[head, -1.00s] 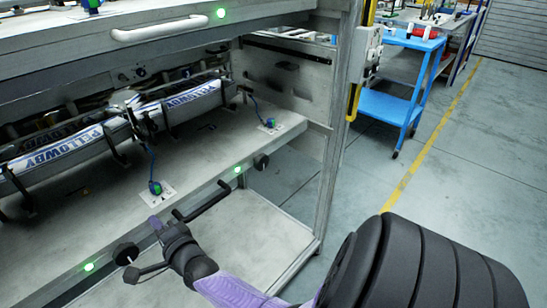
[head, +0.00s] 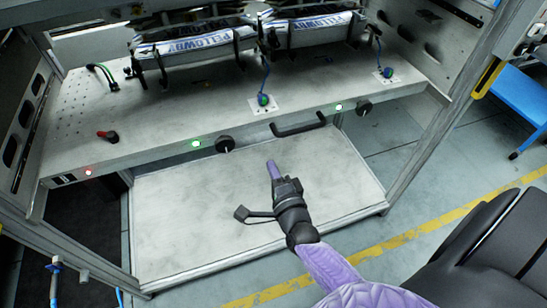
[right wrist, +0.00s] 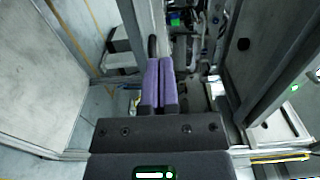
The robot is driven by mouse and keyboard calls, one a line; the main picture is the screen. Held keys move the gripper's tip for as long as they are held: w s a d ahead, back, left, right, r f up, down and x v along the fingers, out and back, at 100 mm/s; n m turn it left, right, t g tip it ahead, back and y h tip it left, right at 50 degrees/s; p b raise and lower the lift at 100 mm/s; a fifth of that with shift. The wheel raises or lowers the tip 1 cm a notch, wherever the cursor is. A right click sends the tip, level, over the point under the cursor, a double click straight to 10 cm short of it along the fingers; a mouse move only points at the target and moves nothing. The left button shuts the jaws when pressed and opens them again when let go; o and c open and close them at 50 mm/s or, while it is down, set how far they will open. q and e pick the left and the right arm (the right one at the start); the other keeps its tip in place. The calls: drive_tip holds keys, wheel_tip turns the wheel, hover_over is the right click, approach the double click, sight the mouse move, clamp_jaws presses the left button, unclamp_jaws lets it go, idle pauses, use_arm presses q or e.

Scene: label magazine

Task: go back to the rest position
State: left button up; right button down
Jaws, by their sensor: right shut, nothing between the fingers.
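My right gripper (head: 272,168) is shut and empty, with purple fingers side by side. In the head view it is over the lower shelf, in front of the drawer's black handle (head: 298,125) and apart from it in the picture. The right wrist view also shows its two purple fingers (right wrist: 159,84) pressed together with nothing between them. My left gripper is not in view.
The label magazine's deck (head: 190,112) carries several white-and-blue labelled stacks (head: 195,42) in black holders. Black knobs (head: 225,144) and lit buttons line its front edge. A bare lower shelf (head: 190,210) lies below. A blue cart (head: 522,95) stands at the right; floor is open there.

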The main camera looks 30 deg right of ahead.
drive_tip(key=s+a+f+n+g+y, duration=0.2)
drive_tip(key=s+a+n+g+y, duration=0.6)
drive_tip(key=n, duration=0.6)
drive_tip(key=s+r+n+g+h, duration=0.2)
drive_tip(key=s+n+g+h, duration=0.2)
drive_tip(key=s+n+g, duration=0.65)
drive_tip(key=s+d+f+m+t, duration=0.1)
drive_tip(key=s+f, duration=0.3)
drive_tip(key=f, duration=0.5)
drive_tip(key=s+d+f+m+t, duration=0.1)
drive_tip(key=s+f, duration=0.3)
drive_tip(key=f, duration=0.5)
drive_tip(key=s+d+f+g, duration=0.1)
drive_tip(key=s+d+f, duration=0.1)
drive_tip(key=s+f, duration=0.2)
drive_tip(key=s+d+f, duration=0.3)
drive_tip(key=s+f, duration=0.2)
drive_tip(key=s, duration=0.5)
drive_tip(key=shift+s+n+g+h+p, duration=0.25)
drive_tip(key=shift+n+g+h+p, duration=0.1)
drive_tip(key=shift+n+h, duration=0.1)
